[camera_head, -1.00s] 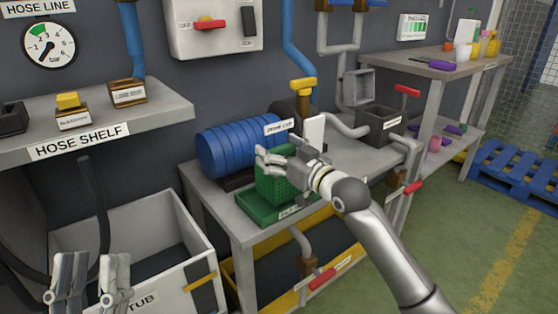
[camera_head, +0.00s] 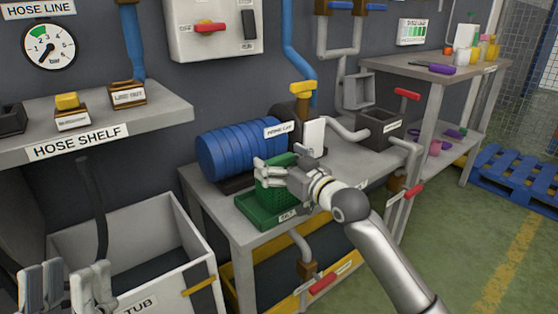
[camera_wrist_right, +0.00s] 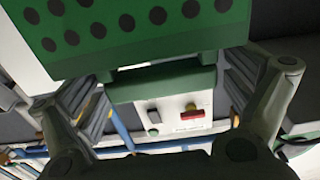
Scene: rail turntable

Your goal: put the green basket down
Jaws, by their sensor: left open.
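The green basket (camera_head: 272,186), with a perforated wall, sits low and upright at the green tray (camera_head: 262,221) on the grey bench. I cannot tell whether its base fully touches the tray. My right gripper (camera_head: 272,172) is at the basket's upper part, shut on it. In the right wrist view, the basket's wall with round holes (camera_wrist_right: 150,22) fills the top, and a green bar spans between the finger pads. My left gripper (camera_head: 68,288) is open and empty at the lower left, in front of the white tub (camera_head: 160,262).
A ribbed blue drum (camera_head: 235,152) lies behind the basket. A yellow-handled valve (camera_head: 303,92), a dark box (camera_head: 380,128) and red-handled pipes stand to the right. The hose shelf (camera_head: 150,112) is at the left. Bench space right of the tray is partly behind my arm.

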